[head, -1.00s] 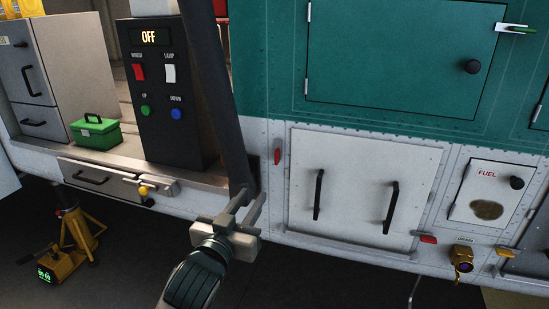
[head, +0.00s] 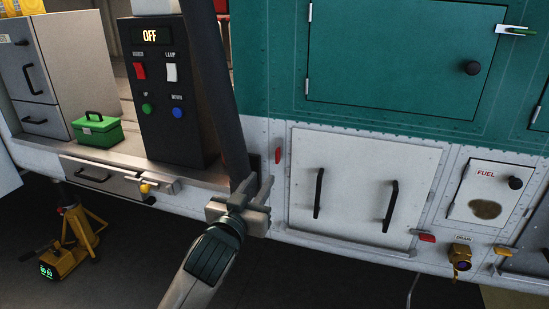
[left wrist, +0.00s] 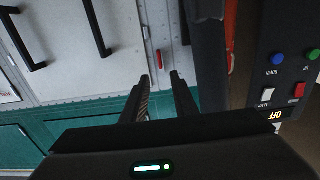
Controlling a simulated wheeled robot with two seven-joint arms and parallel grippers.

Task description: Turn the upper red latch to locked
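The upper red latch (head: 278,156) is a small upright red handle on the white frame, left of the white panel's upper left corner. It also shows in the left wrist view (left wrist: 159,59), beyond and between the fingertips. My left gripper (head: 256,184) is open and empty, just below and left of the latch in the head view. Its two fingers (left wrist: 160,76) point at the latch with a gap between them, and I see no contact. A second, lower red latch (head: 427,238) lies flat at the panel's lower right corner. My right gripper is not in view.
The white panel (head: 360,185) has two black handles. A dark post (head: 222,90) stands left of the latch, beside the black switch box (head: 165,95) reading OFF. A green toolbox (head: 96,131), fuel door (head: 490,190), brass drain fitting (head: 461,257) and yellow jack (head: 75,240) are farther off.

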